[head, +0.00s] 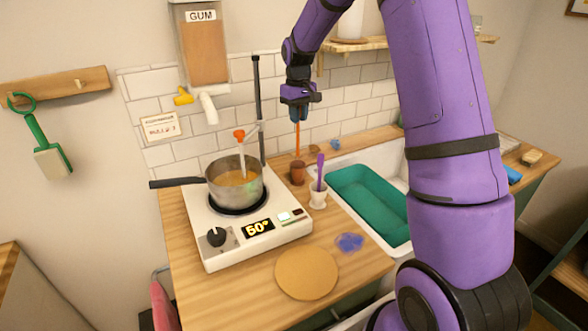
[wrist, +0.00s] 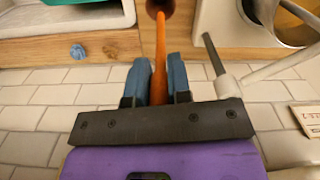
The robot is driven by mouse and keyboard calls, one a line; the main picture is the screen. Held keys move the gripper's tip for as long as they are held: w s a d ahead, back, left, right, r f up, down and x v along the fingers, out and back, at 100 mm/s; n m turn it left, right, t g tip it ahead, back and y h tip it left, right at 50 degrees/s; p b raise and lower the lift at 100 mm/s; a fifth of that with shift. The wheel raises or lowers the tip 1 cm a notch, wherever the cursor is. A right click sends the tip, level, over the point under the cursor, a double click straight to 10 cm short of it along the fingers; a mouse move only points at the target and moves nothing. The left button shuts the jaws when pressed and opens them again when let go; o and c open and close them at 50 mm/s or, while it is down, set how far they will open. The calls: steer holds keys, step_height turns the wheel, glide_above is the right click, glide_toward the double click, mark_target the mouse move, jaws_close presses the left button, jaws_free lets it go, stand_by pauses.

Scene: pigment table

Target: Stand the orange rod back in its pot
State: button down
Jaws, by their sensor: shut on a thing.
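The orange rod (head: 297,139) is held by my gripper (head: 296,113) and hangs roughly upright behind the counter's middle. In the wrist view the orange rod (wrist: 160,58) lies between the two blue fingers of my gripper (wrist: 160,80), which are shut on it. A brown pot (head: 297,172) stands on the wooden counter to the right of the hot plate, under the rod. The rod's lower end reaches the pot's mouth (wrist: 160,7) in both views. I cannot tell how deep the tip is inside.
A white cup (head: 318,197) with a purple rod stands just in front of the pot. The hot plate (head: 209,250) with a steel saucepan (head: 232,188) is to the left. A sink with a green basin (head: 368,203) is to the right. A tiled wall is close behind.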

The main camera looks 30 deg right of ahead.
mark_target(298, 143)
step_height(298, 143, down, 10)
steer(key=shift+r, duration=0.15)
stand_by(0.4)
steer(key=c, duration=1.1)
jaws_free()
steer(key=shift+o, duration=0.2)
